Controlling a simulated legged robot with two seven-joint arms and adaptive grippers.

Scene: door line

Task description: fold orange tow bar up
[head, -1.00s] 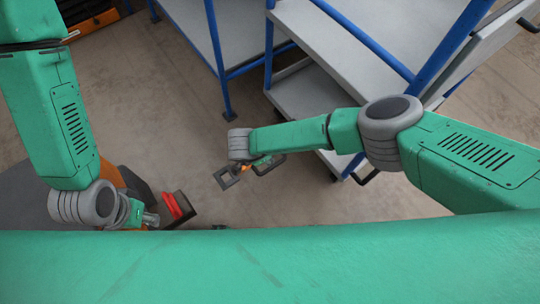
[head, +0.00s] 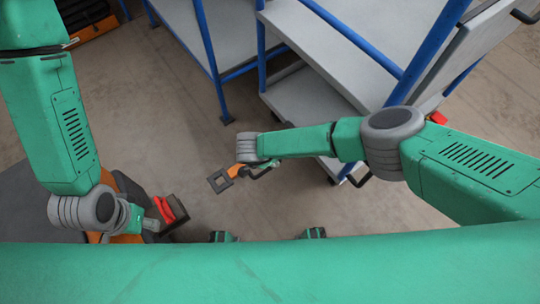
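An orange bar (head: 235,170) shows in the middle of the head view, just beyond my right wrist. A dark square loop (head: 220,181) is at its left end; the rest of the bar is hidden by my wrist and gripper. My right gripper (head: 259,172) is right at the bar's visible end, mostly hidden under the grey wrist. I cannot tell whether its fingers close on the bar. My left gripper (head: 149,221) is low at the left, beside a red block with dark parts (head: 170,209); its finger opening cannot be made out.
A grey shelf trolley (head: 314,98) with blue posts stands at the upper right, close beyond my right forearm. Another grey table with blue legs (head: 178,28) is at the top. Open brown floor (head: 160,130) lies between my arms.

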